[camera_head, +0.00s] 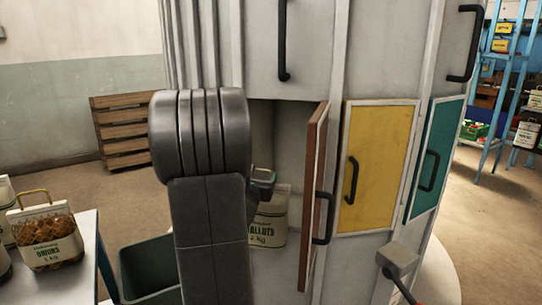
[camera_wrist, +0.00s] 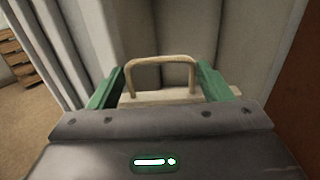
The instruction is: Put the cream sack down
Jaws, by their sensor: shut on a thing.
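The head view shows only part of the gripper (camera_head: 263,180) beside my arm. Whether the sack's bottom touches the compartment floor is hard to tell.
The compartment's brown-edged door (camera_head: 313,195) stands open just right of the sack. Yellow (camera_head: 375,160) and teal (camera_head: 436,155) doors are shut. An onion sack (camera_head: 47,238) stands on a table at left, near a dark green bin (camera_head: 150,270). A wooden pallet (camera_head: 122,130) leans on the wall.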

